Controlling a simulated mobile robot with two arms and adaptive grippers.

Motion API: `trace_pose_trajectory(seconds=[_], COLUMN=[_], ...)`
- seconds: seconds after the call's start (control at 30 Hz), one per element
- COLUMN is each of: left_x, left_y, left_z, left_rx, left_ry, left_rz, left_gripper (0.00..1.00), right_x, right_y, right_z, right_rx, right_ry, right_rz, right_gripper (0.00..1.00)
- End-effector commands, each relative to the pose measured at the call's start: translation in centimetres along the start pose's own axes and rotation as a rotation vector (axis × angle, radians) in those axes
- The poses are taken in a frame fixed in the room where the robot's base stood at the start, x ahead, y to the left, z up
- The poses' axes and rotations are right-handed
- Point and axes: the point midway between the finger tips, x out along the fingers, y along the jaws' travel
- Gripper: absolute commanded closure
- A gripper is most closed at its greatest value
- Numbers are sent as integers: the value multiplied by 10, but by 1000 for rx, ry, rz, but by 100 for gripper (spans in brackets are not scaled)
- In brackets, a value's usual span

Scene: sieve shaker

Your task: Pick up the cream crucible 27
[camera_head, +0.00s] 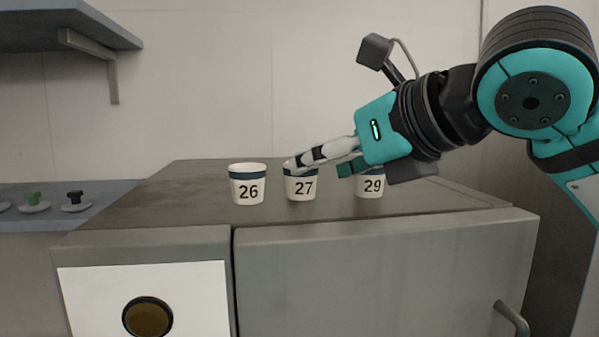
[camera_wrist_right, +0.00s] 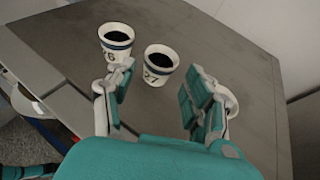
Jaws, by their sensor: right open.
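The cream crucible 27 (camera_head: 301,187) stands upright on the grey cabinet top, between crucibles 26 and 29. It has a dark blue band under its rim, and its inside looks dark in the right wrist view (camera_wrist_right: 158,66). My right gripper (camera_head: 318,163) reaches in from the right, with its fingers over and partly hiding the rim of crucible 27 in the head view. In the right wrist view the gripper (camera_wrist_right: 158,83) is open, and crucible 27 shows between and beyond the fingertips. I cannot tell whether a finger touches it. My left gripper is not in view.
Crucible 26 (camera_head: 248,184) stands to the left, close to the left finger in the wrist view. Crucible 29 (camera_head: 370,185) stands to the right, partly hidden by the gripper. The cabinet top (camera_head: 190,200) is otherwise clear. A shelf (camera_head: 60,28) hangs at upper left.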

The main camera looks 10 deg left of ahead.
Motion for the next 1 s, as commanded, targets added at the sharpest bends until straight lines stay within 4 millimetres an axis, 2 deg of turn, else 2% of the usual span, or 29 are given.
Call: trace_pose_trajectory(seconds=[0.27, 0.4, 0.53, 0.8, 0.83, 1.0], left_x=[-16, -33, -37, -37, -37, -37], left_y=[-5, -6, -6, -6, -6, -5], left_z=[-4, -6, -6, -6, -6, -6], left_rx=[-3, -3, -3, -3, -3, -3], left_ry=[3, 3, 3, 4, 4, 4], left_rz=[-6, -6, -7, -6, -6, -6], left_gripper=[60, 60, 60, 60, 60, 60], right_x=[20, 41, 57, 62, 62, 62], right_y=[0, 0, 0, 0, 0, 0], right_z=[5, 9, 7, 4, 4, 5], right_rx=[0, -1, 0, -1, -1, -1], right_ry=[2, 3, 1, -1, -2, -2], right_rz=[1, 3, 1, 1, 1, 1], right_gripper=[46, 46, 46, 46, 48, 70])
